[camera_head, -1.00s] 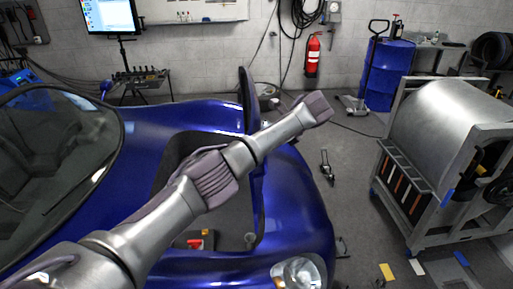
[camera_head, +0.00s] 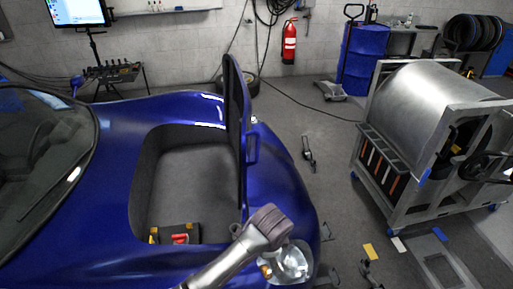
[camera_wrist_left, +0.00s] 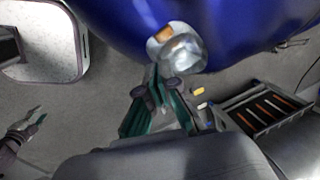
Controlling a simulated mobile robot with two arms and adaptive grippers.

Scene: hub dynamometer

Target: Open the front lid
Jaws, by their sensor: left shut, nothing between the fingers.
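The front lid (camera_head: 236,125) of the blue car stands raised, nearly upright, at the nose side of the open front compartment (camera_head: 190,175). My left arm reaches over the car's nose in the head view; its gripper fingers are hidden there. In the left wrist view my left gripper (camera_wrist_left: 160,82) is shut and empty, with its tips near the headlight (camera_wrist_left: 182,48). It is apart from the lid. What looks like my right gripper (camera_wrist_left: 32,128) shows at the left edge of that view, its fingers apart, over the floor.
Red and yellow items (camera_head: 178,236) lie in the compartment. A metal drum rig (camera_head: 430,110) stands at the right, with a tool rack (camera_head: 382,160) on its side. Loose tools lie on the floor between. A red extinguisher (camera_head: 289,42) hangs on the back wall.

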